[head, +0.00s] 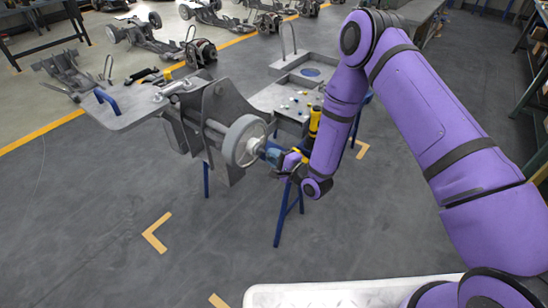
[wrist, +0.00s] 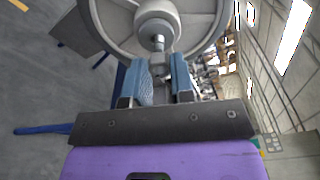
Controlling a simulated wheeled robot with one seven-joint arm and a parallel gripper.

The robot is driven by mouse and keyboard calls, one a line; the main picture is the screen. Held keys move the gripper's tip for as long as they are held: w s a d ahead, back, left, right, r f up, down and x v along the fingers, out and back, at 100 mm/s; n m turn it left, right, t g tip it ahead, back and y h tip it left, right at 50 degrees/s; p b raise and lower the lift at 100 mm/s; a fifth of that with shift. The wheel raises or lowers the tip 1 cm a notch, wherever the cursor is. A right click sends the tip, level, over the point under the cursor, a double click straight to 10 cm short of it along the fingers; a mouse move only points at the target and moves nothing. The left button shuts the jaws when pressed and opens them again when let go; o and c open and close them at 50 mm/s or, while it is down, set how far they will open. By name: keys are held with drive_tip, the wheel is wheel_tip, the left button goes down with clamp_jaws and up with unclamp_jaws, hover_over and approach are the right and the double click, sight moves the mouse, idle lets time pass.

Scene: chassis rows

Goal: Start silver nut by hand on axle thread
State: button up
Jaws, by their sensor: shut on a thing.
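A grey wheel (head: 246,141) stands upright on the side of the chassis fixture. In the wrist view, its pale hub (wrist: 157,20) is at the top centre, with the short metal axle end (wrist: 158,41) sticking out toward me. My gripper (wrist: 158,70), with blue fingers, is shut on the small silver nut (wrist: 157,60), which sits right in front of the axle end and looks roughly in line with it. I cannot tell whether the nut touches the thread. In the head view, my gripper (head: 268,153) is close to the wheel's hub; the nut is hidden there.
A grey metal tray (head: 290,104) with small parts stands behind the wheel, beside a yellow and black tool (head: 315,120). A grey bench plate (head: 130,112) with a blue handle (head: 104,97) and tools is at left. Blue stand legs (head: 283,222) reach the floor. The front-left floor is clear.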

drive_tip(key=n, duration=0.5)
drive_tip(key=n+y, duration=0.1)
drive_tip(key=n, duration=0.4)
drive_tip(key=shift+f+t, duration=0.1)
drive_tip(key=shift+t, duration=0.3)
drive_tip(key=shift+x, duration=1.2)
idle(0.9)
drive_tip(key=shift+a+f, duration=0.1)
drive_tip(key=m, duration=0.2)
drive_tip(key=shift+m+h, duration=0.3)
drive_tip(key=shift+m, duration=0.1)
drive_tip(key=shift+s+m, duration=0.1)
drive_tip(key=shift+m, duration=1.2)
